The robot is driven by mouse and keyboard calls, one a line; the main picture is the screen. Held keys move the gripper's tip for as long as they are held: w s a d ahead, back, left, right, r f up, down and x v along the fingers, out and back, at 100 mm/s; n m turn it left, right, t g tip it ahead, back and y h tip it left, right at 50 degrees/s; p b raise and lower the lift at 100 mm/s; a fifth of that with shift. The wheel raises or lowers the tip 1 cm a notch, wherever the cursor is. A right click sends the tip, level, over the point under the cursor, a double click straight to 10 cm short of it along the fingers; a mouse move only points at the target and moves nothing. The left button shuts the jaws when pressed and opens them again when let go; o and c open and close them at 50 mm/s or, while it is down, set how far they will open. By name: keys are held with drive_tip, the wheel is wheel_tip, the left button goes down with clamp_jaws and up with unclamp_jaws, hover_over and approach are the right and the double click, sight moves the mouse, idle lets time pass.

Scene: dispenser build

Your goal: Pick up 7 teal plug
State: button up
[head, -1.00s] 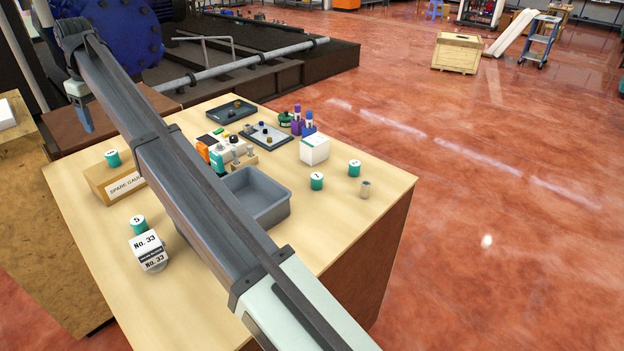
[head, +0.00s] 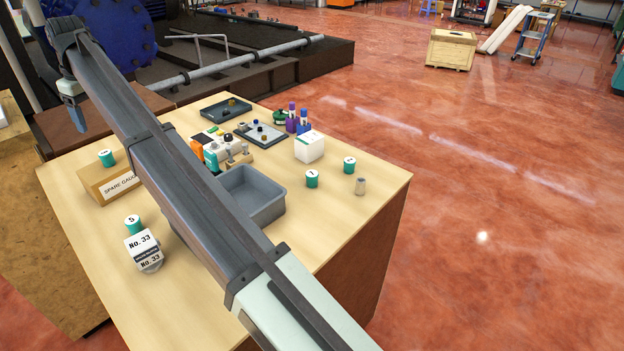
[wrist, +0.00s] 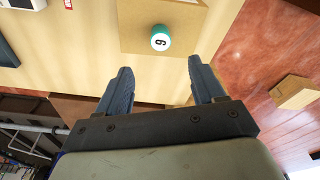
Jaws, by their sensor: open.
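Several teal plugs with white tops stand on and around the wooden table. One plug (head: 311,179) right of the grey bin has a thin mark that reads as 7 or 1. Another plug (head: 349,164) stands behind it to the right, its number unclear. A plug marked 5 (head: 133,224) is at the front left. A plug (head: 107,158) sits on the spare gauge box; in the wrist view this plug (wrist: 160,38) reads 6 or 9. My gripper (head: 76,115) is open and empty beyond the table's left back side; its fingers (wrist: 160,70) point toward the box, apart from the plug.
The grey bin (head: 277,212) stands mid-table, partly hidden by my arm. The table's right front is clear.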

drive_tip(key=w+d+r+m, duration=0.15)
drive_tip(key=w+d, duration=0.45)
drive_tip(key=d, duration=0.6)
drive_tip(key=w+d+m, duration=0.2)
drive_tip(key=w+d, duration=0.5)
drive_tip(key=d, duration=0.5)
drive_tip(key=m+t, duration=0.3)
drive_tip(key=m, duration=0.1)
hover_over(312, 174)
drive_tip(key=d, duration=0.1)
wheel_tip(312, 174, down, 6)
drive_tip(key=s+f+m, duration=0.2)
drive_tip(key=s+f, duration=0.1)
drive_tip(key=s, duration=0.2)
drive_tip(key=shift+t, duration=0.3)
drive_tip(key=shift+w+d+x, duration=0.1)
drive_tip(key=shift+d+x, duration=0.05)
drive_tip(key=shift+x, duration=2.05)
drive_tip(key=shift+w+d+x, duration=0.1)
drive_tip(key=shift+d+x, duration=0.05)
drive_tip(key=shift+x, duration=2.1)
drive_tip(key=shift+w+d+x, duration=0.1)
drive_tip(key=shift+d+x, duration=0.05)
drive_tip(key=shift+x, duration=2.05)
